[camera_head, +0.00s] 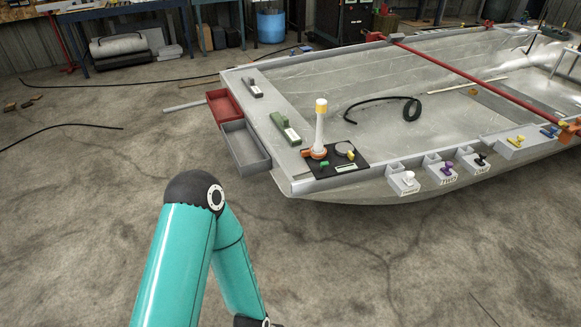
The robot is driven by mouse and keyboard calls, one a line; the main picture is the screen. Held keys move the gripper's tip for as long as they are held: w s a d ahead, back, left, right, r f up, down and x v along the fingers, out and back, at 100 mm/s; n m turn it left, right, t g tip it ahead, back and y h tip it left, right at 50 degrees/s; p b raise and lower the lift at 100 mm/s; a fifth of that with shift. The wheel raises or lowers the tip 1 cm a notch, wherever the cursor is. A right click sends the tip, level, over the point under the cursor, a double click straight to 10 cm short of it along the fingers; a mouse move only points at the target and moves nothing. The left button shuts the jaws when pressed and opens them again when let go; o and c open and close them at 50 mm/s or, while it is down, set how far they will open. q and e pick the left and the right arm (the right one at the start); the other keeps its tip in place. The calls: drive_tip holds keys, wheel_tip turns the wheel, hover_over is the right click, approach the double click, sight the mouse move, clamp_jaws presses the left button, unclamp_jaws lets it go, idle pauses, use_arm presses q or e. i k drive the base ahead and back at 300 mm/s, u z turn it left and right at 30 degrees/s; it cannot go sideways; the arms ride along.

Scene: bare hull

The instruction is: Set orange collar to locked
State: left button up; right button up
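The orange collar (315,153) sits at the foot of an upright white post with a yellow top (320,122). The post stands on a black base plate (337,163) at the near left corner of the hull. A small orange tab sticks out to the left of the collar. Whether the collar is locked is too small to tell. A green button (325,164) and a round grey part with a yellow piece (345,150) are on the same plate. One of my teal arms shows at the lower left, well apart from the collar.
The open metal hull (440,110) fills the right. A red bin (224,105) and a grey bin (246,146) hang on its left edge. Several labelled switch boxes (404,177) line its near edge. A black hose (385,103) lies inside. The concrete floor in front is clear.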

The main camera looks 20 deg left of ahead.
sight(307, 153)
drive_tip(key=u, duration=0.6)
drive_tip(key=i, duration=1.6)
drive_tip(key=z, duration=0.65)
